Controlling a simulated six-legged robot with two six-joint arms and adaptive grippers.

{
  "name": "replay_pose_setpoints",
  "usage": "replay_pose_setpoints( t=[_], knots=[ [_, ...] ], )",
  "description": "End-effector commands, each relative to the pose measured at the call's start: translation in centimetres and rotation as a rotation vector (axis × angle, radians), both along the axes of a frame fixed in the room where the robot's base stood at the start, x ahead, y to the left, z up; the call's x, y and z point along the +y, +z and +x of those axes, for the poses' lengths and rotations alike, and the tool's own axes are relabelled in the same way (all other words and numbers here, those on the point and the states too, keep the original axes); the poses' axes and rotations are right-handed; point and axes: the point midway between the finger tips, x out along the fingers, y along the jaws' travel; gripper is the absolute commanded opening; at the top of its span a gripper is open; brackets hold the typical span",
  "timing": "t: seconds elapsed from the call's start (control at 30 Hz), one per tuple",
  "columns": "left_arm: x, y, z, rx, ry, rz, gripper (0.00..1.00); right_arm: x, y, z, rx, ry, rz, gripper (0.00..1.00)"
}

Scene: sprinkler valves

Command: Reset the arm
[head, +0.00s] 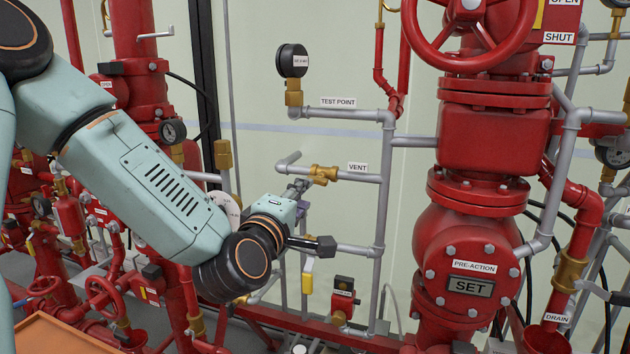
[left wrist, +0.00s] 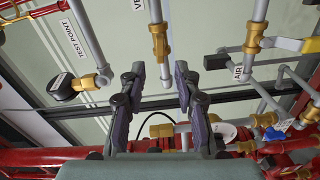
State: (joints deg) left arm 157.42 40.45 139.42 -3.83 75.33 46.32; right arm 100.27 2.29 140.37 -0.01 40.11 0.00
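My left arm (head: 150,175) reaches in from the left in the head view, with its dark wrist joint near the middle. My left gripper (head: 302,197) is partly hidden behind the wrist, in front of the pipes below the VENT label. In the left wrist view, my left gripper (left wrist: 160,70) has its two dark fingers apart with nothing held between them. A brass fitting on a grey pipe (left wrist: 160,45) shows beyond the gap; whether it touches the fingers cannot be told, but it looks apart. My right gripper is not seen.
The brass vent valve (head: 323,174) and a gauge (head: 293,60) on grey pipes are close to the left gripper. The large red pre-action valve (head: 466,262) reads SET, below a red handwheel (head: 468,30). Crowded red pipework stands behind the arm. An orange surface (head: 60,335) lies at lower left.

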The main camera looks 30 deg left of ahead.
Motion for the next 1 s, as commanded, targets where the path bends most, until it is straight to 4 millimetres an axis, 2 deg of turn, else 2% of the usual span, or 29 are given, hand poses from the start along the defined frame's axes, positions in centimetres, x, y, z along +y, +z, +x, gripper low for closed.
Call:
replay_pose_setpoints(
  t=[0.47, 0.63, 0.67, 0.87, 1.0],
  knots=[
    [-0.1, -0.2, 0.1, 0.018, -0.006, 0.039, 0.32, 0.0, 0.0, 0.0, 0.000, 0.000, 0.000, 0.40],
    [-1.8, -2.6, 0.2, 0.168, -0.095, 0.223, 0.32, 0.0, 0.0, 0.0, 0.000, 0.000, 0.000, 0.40],
    [-2.5, -3.7, 0.1, 0.211, -0.125, 0.274, 0.32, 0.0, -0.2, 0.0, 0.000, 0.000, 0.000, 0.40],
    [-5.7, -13.9, -1.8, 0.501, -0.323, 0.545, 0.32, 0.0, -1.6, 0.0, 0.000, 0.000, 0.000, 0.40],
    [-7.5, -21.8, -4.8, 0.696, -0.482, 0.694, 0.32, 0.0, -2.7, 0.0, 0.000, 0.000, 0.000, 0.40]
  ],
)
